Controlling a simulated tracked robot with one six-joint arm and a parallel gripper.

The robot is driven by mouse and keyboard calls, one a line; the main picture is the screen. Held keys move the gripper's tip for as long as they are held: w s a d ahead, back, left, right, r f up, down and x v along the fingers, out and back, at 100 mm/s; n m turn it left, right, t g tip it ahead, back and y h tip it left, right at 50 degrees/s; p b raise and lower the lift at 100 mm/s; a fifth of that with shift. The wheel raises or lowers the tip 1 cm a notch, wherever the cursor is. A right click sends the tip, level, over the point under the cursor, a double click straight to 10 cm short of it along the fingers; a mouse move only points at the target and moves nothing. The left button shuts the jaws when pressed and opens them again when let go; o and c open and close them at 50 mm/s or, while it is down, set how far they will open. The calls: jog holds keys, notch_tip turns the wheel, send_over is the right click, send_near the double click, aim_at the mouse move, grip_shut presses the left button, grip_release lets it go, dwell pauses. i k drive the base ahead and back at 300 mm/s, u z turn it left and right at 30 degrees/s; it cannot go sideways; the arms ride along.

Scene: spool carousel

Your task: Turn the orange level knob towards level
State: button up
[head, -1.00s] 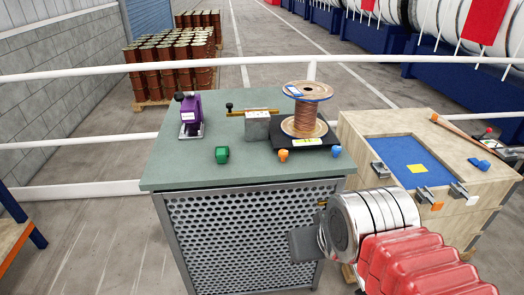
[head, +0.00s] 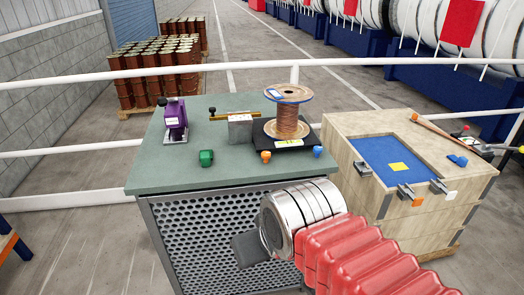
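The orange level knob (head: 265,156) sits at the front left corner of a black base (head: 296,142) on the green bench top. A copper wire spool (head: 288,115) stands upright on this base. A blue knob (head: 318,151) is at the base's front right corner, and a pale label with a green mark lies between the knobs. My gripper (head: 246,250) is low in front of the bench's perforated panel, below the top and apart from the knob. Its fingers are mostly hidden or unclear, so I cannot tell whether it is open.
A wooden crate (head: 350,168) with a blue inset stands to the right. A white railing (head: 60,80) runs behind.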

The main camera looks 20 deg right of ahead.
aim_at(266, 155)
jog(key=z, duration=0.05)
jog(key=i, duration=1)
jog(key=u, duration=0.05)
